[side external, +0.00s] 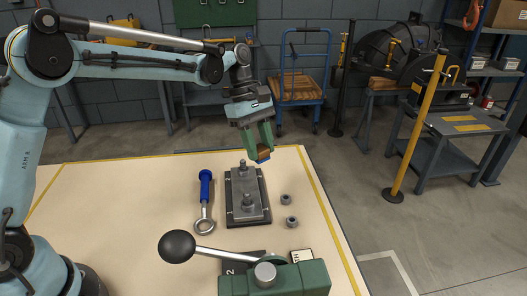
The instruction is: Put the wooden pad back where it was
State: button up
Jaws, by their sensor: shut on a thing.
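My gripper (262,154) points down, its green fingers shut on a small brown wooden pad (264,154). The pad is held above the far right part of the table, just beyond and to the right of a grey metal plate (246,203) on a dark base. The fingers partly hide the pad. I cannot tell which spot the pad came from.
Two loose nuts (286,199) lie right of the plate. A blue-handled ring-ended tool (205,199) lies left of it. In front stands a green fixture (300,280) with a ball-ended lever (177,247), beside marked cards. The table's left part (120,215) is clear.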

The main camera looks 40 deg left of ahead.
jog(key=n+t, duration=0.1)
jog(key=n, duration=0.3)
jog(key=w+a+n+t, duration=0.1)
jog(key=n, duration=0.1)
jog(key=shift+r+t, duration=0.1)
jog(key=shift+t, duration=0.2)
jog(key=w+a+f+n, duration=0.2)
jog(key=a, duration=0.1)
jog(key=w+a+f+n+t, duration=0.1)
jog(key=w+a+f+n, duration=0.1)
jog(key=a, duration=0.2)
jog(key=w+a+f+n+y, duration=0.1)
jog(key=w+a+f, duration=0.1)
jog(key=a, duration=0.2)
jog(key=shift+a+f+n+t, duration=0.25)
jog(key=shift+n+t, duration=0.15)
jog(key=shift+f, duration=2)
jog(key=shift+f, duration=0.15)
jog(key=o, duration=1.1)
